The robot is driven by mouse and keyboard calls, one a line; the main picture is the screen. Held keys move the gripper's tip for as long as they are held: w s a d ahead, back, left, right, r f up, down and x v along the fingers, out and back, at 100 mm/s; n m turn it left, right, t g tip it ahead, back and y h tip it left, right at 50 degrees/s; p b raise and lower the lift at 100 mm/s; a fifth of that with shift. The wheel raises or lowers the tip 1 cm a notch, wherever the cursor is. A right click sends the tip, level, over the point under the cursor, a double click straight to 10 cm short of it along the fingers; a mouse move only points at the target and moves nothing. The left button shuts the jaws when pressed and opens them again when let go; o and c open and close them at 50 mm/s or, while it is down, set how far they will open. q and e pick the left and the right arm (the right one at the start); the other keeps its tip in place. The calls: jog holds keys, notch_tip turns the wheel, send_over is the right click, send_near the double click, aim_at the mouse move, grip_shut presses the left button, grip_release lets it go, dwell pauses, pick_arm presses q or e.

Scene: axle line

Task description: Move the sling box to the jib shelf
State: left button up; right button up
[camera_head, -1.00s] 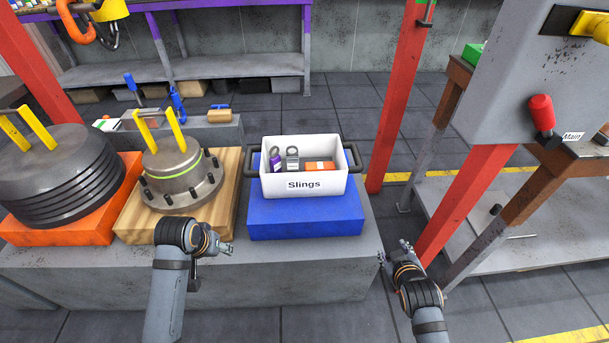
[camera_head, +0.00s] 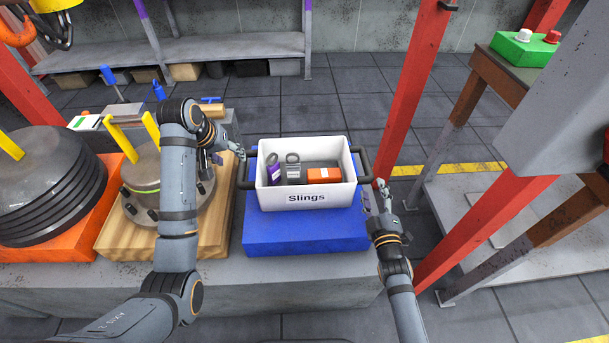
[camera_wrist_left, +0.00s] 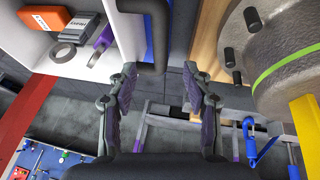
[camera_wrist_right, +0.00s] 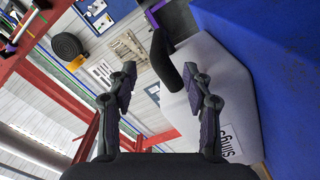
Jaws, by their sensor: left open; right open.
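The sling box (camera_head: 306,196) is a white open box labelled "Slings" with a dark handle at each end. It sits on a blue block (camera_head: 305,232) and holds a purple item, a grey shackle-like item and an orange box. My left gripper (camera_head: 234,150) is open beside the left handle (camera_head: 246,168); in the left wrist view that handle (camera_wrist_left: 152,45) lies just ahead, between the open fingers (camera_wrist_left: 160,95). My right gripper (camera_head: 384,187) is open just right of the right handle (camera_head: 363,165); in the right wrist view the handle (camera_wrist_right: 168,60) is ahead, between the fingers. I cannot pick out the jib shelf for sure.
Left of the box stand a grey flanged part with yellow handles (camera_head: 140,170) on a wooden block and stacked dark discs (camera_head: 45,190) on an orange block. A red post (camera_head: 412,90) rises close behind the box's right side. A green control box (camera_head: 525,47) is at right.

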aim_at(242, 165)
pick_arm(q)
jog(key=x, duration=1)
jog(key=shift+f, duration=0.1)
pick_arm(e)
jog(key=w, duration=1)
jog(key=shift+w+a, duration=0.1)
jog(key=shift+a, duration=0.05)
pick_arm(q)
grip_shut()
pick_arm(e)
grip_shut()
pick_arm(q)
jog(key=shift+w+r, duration=0.2)
jog(key=shift+r, duration=0.15)
pick_arm(e)
jog(key=shift+w+r, duration=0.15)
jog(key=shift+r, duration=0.4)
pick_arm(q)
jog(key=shift+w, duration=0.1)
